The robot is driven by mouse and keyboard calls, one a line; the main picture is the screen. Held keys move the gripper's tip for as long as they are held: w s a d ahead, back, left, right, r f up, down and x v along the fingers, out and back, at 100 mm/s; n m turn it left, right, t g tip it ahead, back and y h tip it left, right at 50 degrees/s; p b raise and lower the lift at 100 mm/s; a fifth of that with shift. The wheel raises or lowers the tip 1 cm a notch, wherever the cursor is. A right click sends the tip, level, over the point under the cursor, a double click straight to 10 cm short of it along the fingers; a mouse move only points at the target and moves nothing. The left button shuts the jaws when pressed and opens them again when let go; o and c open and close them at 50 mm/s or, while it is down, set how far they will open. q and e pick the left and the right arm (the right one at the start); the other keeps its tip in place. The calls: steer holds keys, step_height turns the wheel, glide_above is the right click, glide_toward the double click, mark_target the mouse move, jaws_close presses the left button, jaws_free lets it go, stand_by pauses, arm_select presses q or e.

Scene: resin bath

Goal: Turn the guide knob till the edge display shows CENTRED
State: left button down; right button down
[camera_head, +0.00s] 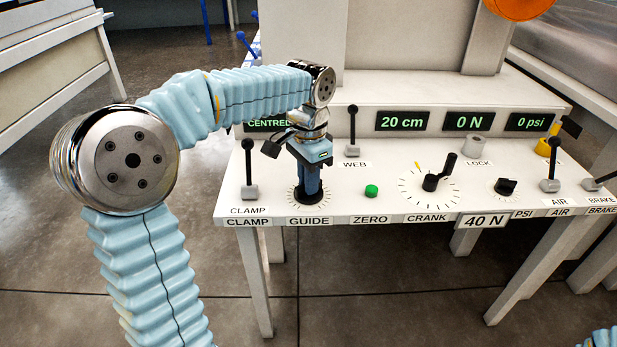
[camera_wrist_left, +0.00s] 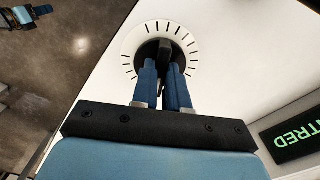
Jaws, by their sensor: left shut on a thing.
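The guide knob is a dark knob on a white dial with tick marks, above the GUIDE label (camera_head: 309,221) on the panel's front left. My left gripper (camera_head: 308,194) points straight down over it and is shut on the knob. In the left wrist view the two blue fingers (camera_wrist_left: 167,80) close on the black guide knob (camera_wrist_left: 153,50) at the dial's middle. The edge display (camera_head: 266,125) reads CENTRED in green letters, partly covered by my arm. Part of the same display (camera_wrist_left: 295,138) shows upside down in the left wrist view.
Close by stand the CLAMP lever (camera_head: 249,175) on the left and the WEB lever (camera_head: 352,135) behind right. A green ZERO button (camera_head: 371,191) and the CRANK handle (camera_head: 439,175) lie further right. Other displays read 20 cm (camera_head: 402,121), 0 N (camera_head: 468,121) and 0 psi (camera_head: 531,122).

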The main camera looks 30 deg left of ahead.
arm_select(q)
steer(key=c, duration=1.1)
jaws_free()
steer(key=shift+c, duration=0.2)
step_height(320, 180, up, 14)
steer(key=p, duration=0.3)
steer(key=shift+f, duration=0.1)
